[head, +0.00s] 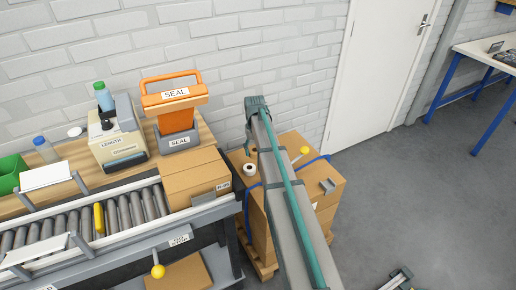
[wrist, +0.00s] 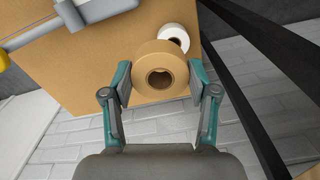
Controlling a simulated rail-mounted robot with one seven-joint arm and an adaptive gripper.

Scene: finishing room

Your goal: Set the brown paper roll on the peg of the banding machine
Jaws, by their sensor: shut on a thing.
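The brown paper roll (wrist: 146,60) is between the two fingers of my gripper (wrist: 160,80) in the wrist view, its open core facing the camera. My gripper is shut on it, just over the cardboard carton (wrist: 110,35); whether the roll touches the carton is unclear. In the head view my arm hides the brown roll, and my gripper (head: 250,149) is only partly seen over the carton stack. A beige machine marked LENGTH (head: 118,138) and an orange machine marked SEAL (head: 176,98) stand on the bench at left. I cannot make out a peg.
A white roll (head: 249,169) lies on the carton stack (head: 325,175), beside the brown roll in the wrist view (wrist: 174,33). A yellow-knobbed tool (head: 304,150) is also there. Floor at right is mostly clear.

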